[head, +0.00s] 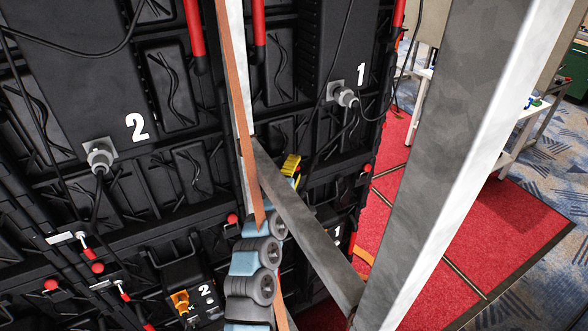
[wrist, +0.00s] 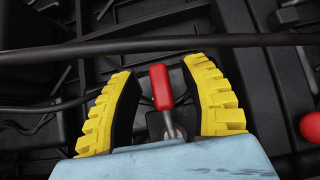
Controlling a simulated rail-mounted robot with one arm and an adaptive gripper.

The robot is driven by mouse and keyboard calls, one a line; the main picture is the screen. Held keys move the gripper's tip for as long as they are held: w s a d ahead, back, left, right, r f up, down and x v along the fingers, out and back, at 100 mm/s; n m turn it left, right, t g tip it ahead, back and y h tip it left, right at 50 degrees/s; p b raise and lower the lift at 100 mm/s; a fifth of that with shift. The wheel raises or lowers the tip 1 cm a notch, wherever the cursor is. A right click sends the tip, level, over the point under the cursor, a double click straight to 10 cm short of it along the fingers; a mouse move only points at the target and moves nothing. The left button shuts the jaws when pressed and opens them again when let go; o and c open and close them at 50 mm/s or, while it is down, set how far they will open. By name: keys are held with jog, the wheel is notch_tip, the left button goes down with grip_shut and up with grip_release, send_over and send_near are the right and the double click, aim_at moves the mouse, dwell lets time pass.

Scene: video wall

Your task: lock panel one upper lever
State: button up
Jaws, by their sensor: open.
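In the wrist view a red-handled lever (wrist: 161,86) with a metal shank stands between the two yellow ribbed fingers of my gripper (wrist: 160,88). The fingers are apart, with a visible gap on each side of the lever. In the head view a yellow finger of my gripper (head: 291,165) shows in front of panel one (head: 313,125), which carries a white number 1. The lever itself is hidden or too small to tell in the head view.
A black cable (wrist: 200,42) crosses in front of the panel just beyond the fingertips. A red knob (wrist: 311,126) is at the right edge of the wrist view. Panel two (head: 70,95) is to the left. Red carpet (head: 480,220) lies to the right.

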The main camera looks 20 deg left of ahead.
grip_shut()
jog(key=shift+m+g+p, duration=0.3)
jog(key=shift+p, duration=1.25)
jog(key=p, duration=0.1)
jog(key=m+g+p, duration=0.1)
jog(key=p, duration=0.1)
jog(key=shift+s+a+f, duration=0.1)
jog(key=shift+f, duration=0.25)
jog(key=m+g+p, duration=0.1)
jog(key=p, duration=0.1)
jog(key=f+m+g+p, duration=0.1)
jog(key=p, duration=0.2)
jog(key=shift+s+a+f+g+y, duration=0.1)
jog(key=shift+s+f+g+y, duration=0.05)
jog(key=shift+f+g+y, duration=0.2)
jog(key=shift+f, duration=0.1)
